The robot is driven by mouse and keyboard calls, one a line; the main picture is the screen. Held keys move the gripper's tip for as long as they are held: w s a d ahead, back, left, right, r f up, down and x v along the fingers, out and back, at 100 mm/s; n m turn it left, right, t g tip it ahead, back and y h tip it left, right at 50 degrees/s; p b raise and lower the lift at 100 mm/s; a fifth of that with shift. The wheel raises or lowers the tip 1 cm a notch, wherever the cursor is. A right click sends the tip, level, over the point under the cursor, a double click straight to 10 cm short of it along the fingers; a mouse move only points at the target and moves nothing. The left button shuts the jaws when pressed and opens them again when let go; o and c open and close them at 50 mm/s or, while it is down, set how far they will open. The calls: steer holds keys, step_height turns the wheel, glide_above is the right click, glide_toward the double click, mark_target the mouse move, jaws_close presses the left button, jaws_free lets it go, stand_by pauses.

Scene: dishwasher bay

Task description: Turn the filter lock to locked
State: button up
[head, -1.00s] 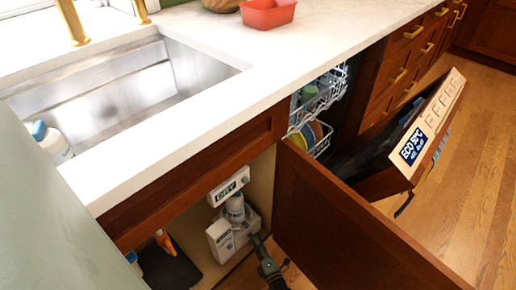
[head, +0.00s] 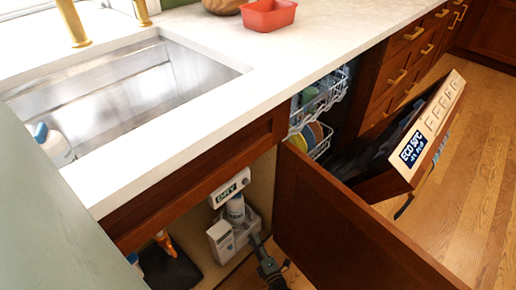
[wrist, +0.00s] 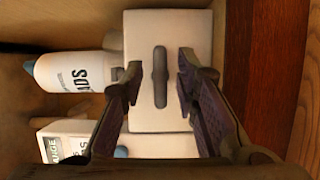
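My gripper (wrist: 158,78) is open, with one finger on each side of a dark grey upright bar (wrist: 160,77) on a white panel (wrist: 143,37). Gaps show between the bar and both fingers. The bar looks like a turning handle, but I see no mark naming it the filter lock or showing its setting. In the head view my gripper (head: 258,242) is low in the open cabinet under the sink, beside a white unit (head: 221,240). A small white box (head: 230,188) reading DRY is above it.
The open cabinet door (head: 345,225) stands to the right of my arm. The open dishwasher door (head: 400,165) is beyond it. A white bottle (wrist: 75,72) and a white carton (wrist: 62,140) lie left of the panel in the wrist view. A wooden edge (wrist: 255,70) bounds the right.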

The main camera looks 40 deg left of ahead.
steer(key=shift+d, duration=0.15)
steer(key=v, duration=1.1)
steer(key=shift+s+d, duration=0.2)
steer(key=shift+d, duration=0.1)
stand_by(0.8)
